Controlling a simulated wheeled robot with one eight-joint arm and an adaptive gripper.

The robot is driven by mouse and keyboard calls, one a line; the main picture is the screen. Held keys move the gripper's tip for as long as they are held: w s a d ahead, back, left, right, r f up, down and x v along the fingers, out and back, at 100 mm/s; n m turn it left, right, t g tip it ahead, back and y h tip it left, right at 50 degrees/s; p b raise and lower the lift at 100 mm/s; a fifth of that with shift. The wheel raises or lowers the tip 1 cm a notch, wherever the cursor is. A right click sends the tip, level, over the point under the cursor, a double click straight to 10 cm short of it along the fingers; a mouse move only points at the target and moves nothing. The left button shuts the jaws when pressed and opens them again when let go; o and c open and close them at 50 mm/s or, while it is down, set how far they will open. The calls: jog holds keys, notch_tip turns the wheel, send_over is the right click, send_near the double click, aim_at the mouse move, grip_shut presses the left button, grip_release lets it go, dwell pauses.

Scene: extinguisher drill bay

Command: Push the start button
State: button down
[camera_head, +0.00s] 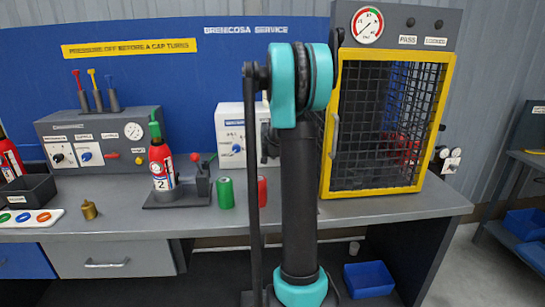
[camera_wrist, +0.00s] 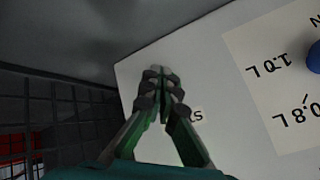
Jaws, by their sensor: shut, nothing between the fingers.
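The white machine box (camera_head: 231,120) stands on the bench behind my arm in the head view. In the wrist view its white front panel (camera_wrist: 230,135) fills the middle and right. The panel has a blue knob (camera_wrist: 314,57) and volume labels at the right. My gripper (camera_wrist: 161,72) is shut and empty, with its fingers over the panel's left part. I cannot tell whether the fingertips touch the panel.
A yellow-framed mesh cage (camera_head: 447,100) stands close on the box's right. A green can (camera_head: 226,193) and a red can (camera_head: 262,190) stand in front of the box. A red extinguisher (camera_head: 160,160) sits in a stand to the left.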

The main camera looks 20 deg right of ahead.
jog(key=shift+s, duration=0.1)
jog(key=shift+s+a, duration=0.3)
jog(key=shift+s, duration=0.65)
jog(key=shift+s+a, duration=0.25)
jog(key=shift+s, duration=0.7)
jog(key=shift+s+a, duration=0.3)
jog(key=shift+s, duration=0.65)
